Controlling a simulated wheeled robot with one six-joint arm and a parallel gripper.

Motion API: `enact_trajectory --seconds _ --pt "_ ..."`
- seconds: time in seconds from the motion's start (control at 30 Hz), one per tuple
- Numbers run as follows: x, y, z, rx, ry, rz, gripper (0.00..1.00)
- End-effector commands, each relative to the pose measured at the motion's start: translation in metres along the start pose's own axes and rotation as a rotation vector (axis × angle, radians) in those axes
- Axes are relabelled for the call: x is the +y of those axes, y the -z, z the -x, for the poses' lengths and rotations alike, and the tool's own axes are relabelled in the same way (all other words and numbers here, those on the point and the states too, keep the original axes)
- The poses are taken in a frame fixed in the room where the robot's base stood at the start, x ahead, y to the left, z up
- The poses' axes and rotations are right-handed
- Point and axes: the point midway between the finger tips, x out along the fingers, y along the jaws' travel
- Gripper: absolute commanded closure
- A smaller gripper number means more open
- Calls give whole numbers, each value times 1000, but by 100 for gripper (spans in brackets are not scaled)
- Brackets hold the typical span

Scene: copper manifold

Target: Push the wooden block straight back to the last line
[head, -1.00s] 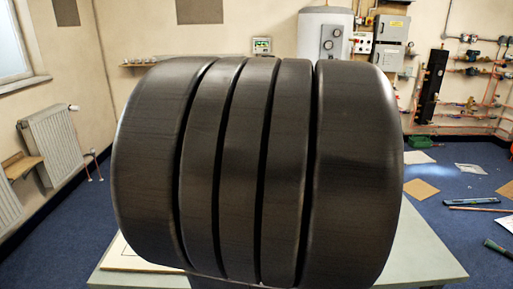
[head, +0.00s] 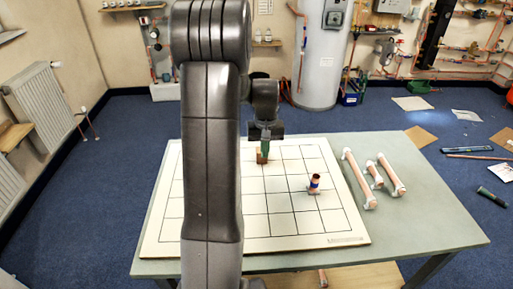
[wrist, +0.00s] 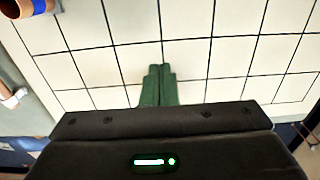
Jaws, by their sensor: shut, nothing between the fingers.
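The wooden block (head: 261,158) is a small brown block on the white gridded board (head: 285,225), in the upper middle of the grid in the head view. My gripper (head: 265,150) is shut and empty, its green fingers pointing down at the block's top edge in the picture. I cannot tell whether they touch it. In the wrist view the closed green fingertips (wrist: 159,70) show over the grid, and the block is not visible. My arm covers part of the board's left side.
A brown cylinder with a blue band (head: 314,184) stands on the board to the right. White-ended copper pipe pieces (head: 374,175) lie on the green table (head: 430,220) right of the board. Grid cells between block and cylinder look clear.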

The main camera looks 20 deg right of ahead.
Motion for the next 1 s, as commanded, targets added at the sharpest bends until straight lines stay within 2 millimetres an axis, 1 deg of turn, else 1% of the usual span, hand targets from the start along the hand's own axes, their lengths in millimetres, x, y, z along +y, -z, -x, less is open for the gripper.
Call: enact_trajectory --seconds 0.03,0.2,0.37,0.4,0.5,0.63,0.8,1.0 --pt "0 -1 -11 -6 1 0 100" --pt "-1 -1 -48 -6 1 1 100" --pt "-1 -2 -80 -6 1 1 100" --pt "0 7 -78 0 0 2 100" --pt "0 22 -77 1 0 1 100" --pt "0 34 -78 0 0 1 100" --pt "0 40 -78 1 0 1 100" --pt "-1 40 -78 1 0 1 100"
